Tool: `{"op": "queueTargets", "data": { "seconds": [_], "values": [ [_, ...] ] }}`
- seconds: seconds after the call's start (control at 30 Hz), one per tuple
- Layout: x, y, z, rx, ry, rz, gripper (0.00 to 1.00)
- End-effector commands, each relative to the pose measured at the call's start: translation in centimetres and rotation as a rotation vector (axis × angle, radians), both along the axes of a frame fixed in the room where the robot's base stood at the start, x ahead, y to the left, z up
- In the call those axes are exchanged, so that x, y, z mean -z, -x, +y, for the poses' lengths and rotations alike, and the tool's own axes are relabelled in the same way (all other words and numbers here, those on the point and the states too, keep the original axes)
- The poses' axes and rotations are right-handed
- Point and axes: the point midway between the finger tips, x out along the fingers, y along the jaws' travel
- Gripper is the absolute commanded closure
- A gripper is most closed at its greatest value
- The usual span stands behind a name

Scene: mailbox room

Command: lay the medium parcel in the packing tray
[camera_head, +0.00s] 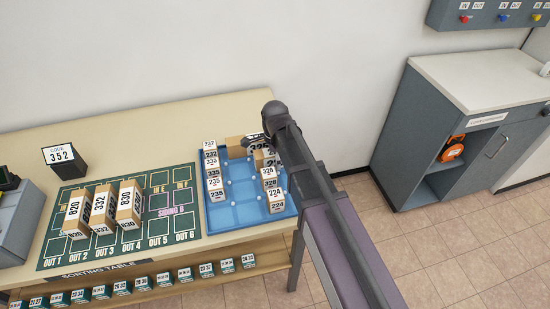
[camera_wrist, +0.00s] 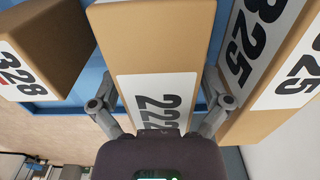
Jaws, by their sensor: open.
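The blue packing tray (camera_head: 244,195) sits at the right end of the table, with small labelled boxes along its left and right sides and larger brown boxes at its back. My gripper (camera_head: 256,141) is over the tray's back part, partly hidden by my arm. In the wrist view my gripper (camera_wrist: 158,102) is open, its fingers on either side of a brown parcel marked 222 (camera_wrist: 150,50). Whether they touch it is unclear. The blue tray also shows behind it (camera_wrist: 88,82). I cannot tell which parcel is the medium one.
In the wrist view a 328 box (camera_wrist: 42,45) is at left and 325 boxes (camera_wrist: 245,55) crowd the right. Several upright parcels (camera_head: 103,209) stand on the green sorting mat (camera_head: 60,240). A code sign (camera_head: 63,156) stands behind it. The tray's middle is clear.

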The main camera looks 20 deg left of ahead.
Motion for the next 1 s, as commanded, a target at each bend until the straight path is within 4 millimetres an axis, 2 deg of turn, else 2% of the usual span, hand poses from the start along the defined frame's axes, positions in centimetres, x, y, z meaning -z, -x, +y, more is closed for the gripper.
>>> {"op": "queueTargets", "data": {
  "seconds": [0.47,1.0],
  "values": [
    [-0.7,0.0,0.0,0.001,0.000,0.000,0.02],
    [-4.7,0.0,-0.1,0.001,0.000,0.000,0.02]
  ]
}}
